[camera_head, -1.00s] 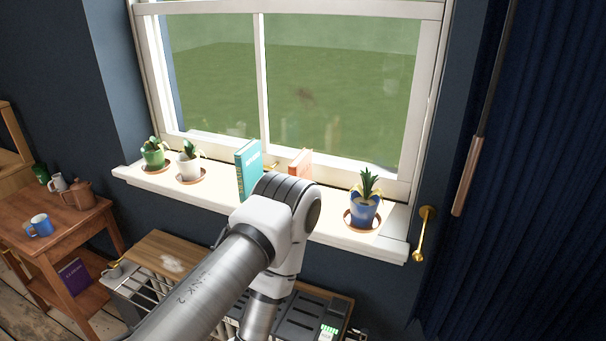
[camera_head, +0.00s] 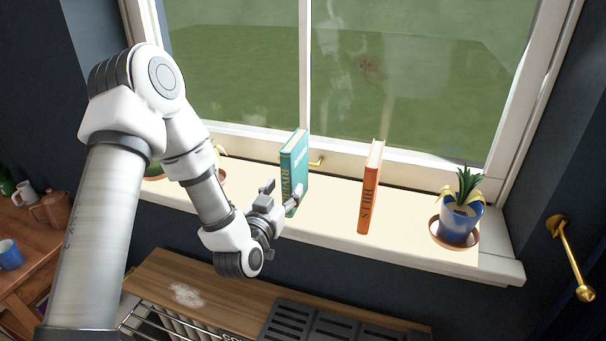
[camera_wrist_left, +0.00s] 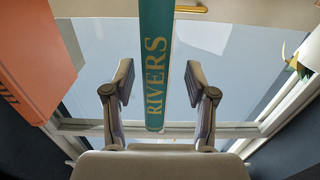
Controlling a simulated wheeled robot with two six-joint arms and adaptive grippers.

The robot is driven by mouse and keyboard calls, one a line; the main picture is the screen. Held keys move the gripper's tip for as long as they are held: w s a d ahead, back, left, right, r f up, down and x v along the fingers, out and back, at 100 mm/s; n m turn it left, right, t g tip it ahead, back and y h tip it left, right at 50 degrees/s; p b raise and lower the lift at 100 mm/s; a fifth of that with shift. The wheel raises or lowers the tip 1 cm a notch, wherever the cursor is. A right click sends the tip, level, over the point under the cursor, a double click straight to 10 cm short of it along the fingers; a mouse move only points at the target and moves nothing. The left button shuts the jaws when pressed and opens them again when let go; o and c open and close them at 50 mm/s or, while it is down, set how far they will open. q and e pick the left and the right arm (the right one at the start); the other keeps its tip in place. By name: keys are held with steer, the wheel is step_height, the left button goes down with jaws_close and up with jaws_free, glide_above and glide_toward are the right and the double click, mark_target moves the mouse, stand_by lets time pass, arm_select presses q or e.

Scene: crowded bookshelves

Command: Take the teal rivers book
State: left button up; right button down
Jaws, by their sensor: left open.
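The teal rivers book (camera_head: 295,165) stands upright on the white windowsill, its spine facing the room. My left gripper (camera_head: 284,193) is open in front of the spine, near the book's lower half. In the left wrist view the teal book (camera_wrist_left: 155,60), with RIVERS in gold letters, lies between the two spread fingers of my left gripper (camera_wrist_left: 158,85). Gaps show on both sides of the spine there. I cannot tell how deep the fingers reach along the covers. My right gripper is not in view.
An orange book (camera_head: 371,190) stands to the right on the windowsill (camera_head: 330,222), with a clear gap between. A blue potted plant (camera_head: 458,215) is farther right. The window is behind. A wooden-topped radiator shelf (camera_head: 180,290) is below. A brass hook (camera_head: 570,258) is at right.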

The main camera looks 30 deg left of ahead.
mark_target(295, 174)
arm_select(q)
steer(key=shift+w+d+r, duration=0.15)
steer(key=shift+w+r, duration=0.2)
steer(key=shift+r, duration=0.2)
steer(key=shift+w+r+p, duration=0.1)
steer(key=shift+w+p, duration=0.15)
steer(key=shift+p, duration=0.1)
steer(key=x, duration=0.1)
steer(key=p+x, duration=0.1)
steer(key=x, duration=0.1)
steer(key=f+x, duration=0.1)
steer(key=x, duration=0.1)
steer(key=shift+w, duration=0.35)
steer(key=shift+s+r, duration=0.1)
steer(key=shift+s, duration=0.05)
jaws_close()
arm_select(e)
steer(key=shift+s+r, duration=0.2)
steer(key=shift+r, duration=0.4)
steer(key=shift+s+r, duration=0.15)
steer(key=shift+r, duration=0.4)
